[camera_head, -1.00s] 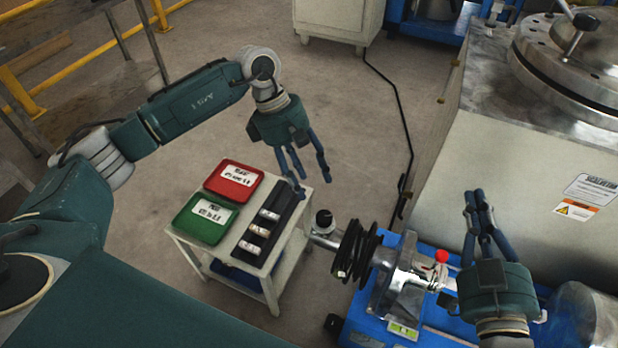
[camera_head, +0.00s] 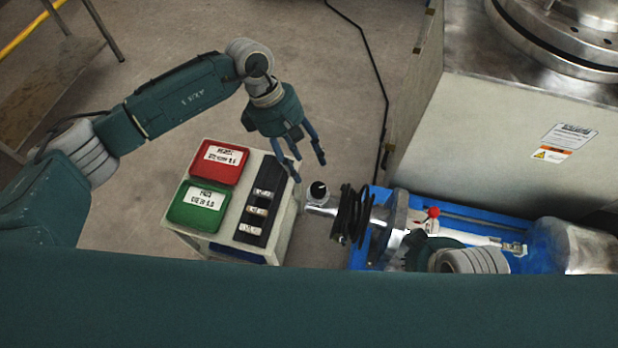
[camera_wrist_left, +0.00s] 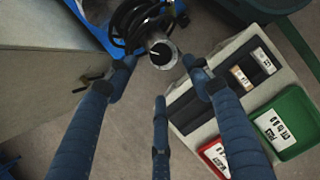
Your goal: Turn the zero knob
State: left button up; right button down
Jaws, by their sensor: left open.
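The zero knob (camera_head: 318,190) appears to be the round black knob with a white mark on the silver end of the instrument, left of the black coiled hose. It also shows in the left wrist view (camera_wrist_left: 161,54), beyond the fingertips. My left gripper (camera_head: 309,167) is open and empty, its fingers pointing down just above and behind the knob in the head view. In the left wrist view its fingers (camera_wrist_left: 158,74) are spread apart, with the knob framed between them and not touched. My right gripper (camera_head: 430,248) is low over the instrument; its fingers are not clearly seen.
A small cart (camera_head: 281,233) left of the knob carries a red bin (camera_head: 217,172), a green bin (camera_head: 197,218) and a black holder (camera_head: 257,229) with several labelled pieces. A black coiled hose (camera_head: 352,222) is right of the knob. A large metal-topped cabinet (camera_head: 480,120) stands behind.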

pick_arm(q)
send_over(319, 189)
jog(key=w+a, duration=0.1)
jog(key=a, duration=0.1)
notch_tip(319, 189, down, 5)
jog(key=shift+w+a+b, duration=0.1)
jog(key=shift+b, duration=0.35)
jog(key=x, duration=0.3)
jog(key=shift+f, duration=0.15)
jog(key=shift+d+f+b, duration=0.2)
jog(key=shift+f+b, duration=0.1)
jog(key=shift+f, duration=0.15)
pick_arm(e)
jog(key=w+a+r+t, duration=0.1)
jog(key=w+a+t, duration=0.1)
jog(key=w, duration=0.4)
jog(key=shift+w+r+t+y, duration=0.2)
jog(key=shift+w+t+y, duration=0.2)
jog(key=shift+t, duration=0.1)
jog(key=shift+s, duration=0.1)
